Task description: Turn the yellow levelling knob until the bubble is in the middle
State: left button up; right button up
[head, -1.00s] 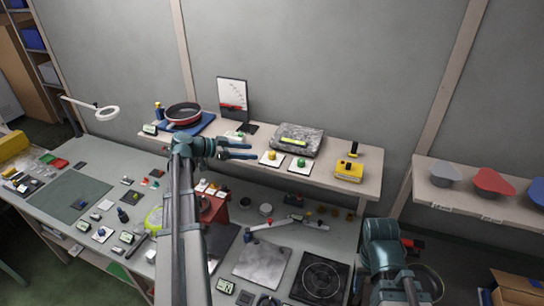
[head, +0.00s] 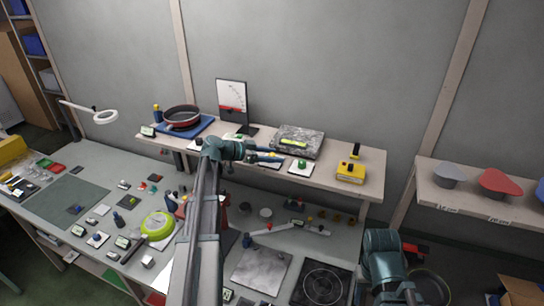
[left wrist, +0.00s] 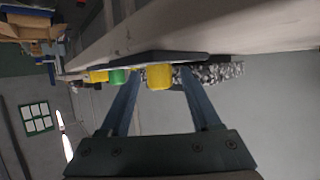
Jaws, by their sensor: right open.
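The yellow levelling knob (left wrist: 159,77) sits between the two fingers of my left gripper (left wrist: 162,72) in the left wrist view. The fingers stand open, with a small gap on each side of it. In the head view my left gripper (head: 268,156) reaches across the shelf front and largely hides the knob. The speckled grey block (head: 312,136) behind it carries a yellow-green vial (head: 292,143). The bubble's position is too small to tell. My right arm is at lower right; its gripper fingers do not show.
A green knob (head: 302,163) on a white plate and a yellow box (head: 350,172) stand to the right on the shelf (head: 373,187). The bench below is cluttered.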

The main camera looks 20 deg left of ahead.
pick_arm(q)
grip_shut()
jog(key=shift+s+d+n+t+y, duration=0.2)
jog(key=shift+n+t+y, duration=0.3)
jog(key=shift+n+y, duration=0.35)
jog(key=shift+w+a+n+t+y, duration=0.2)
jog(key=shift+n+t+y, duration=0.3)
jog(key=shift+n+y, duration=0.25)
grip_release()
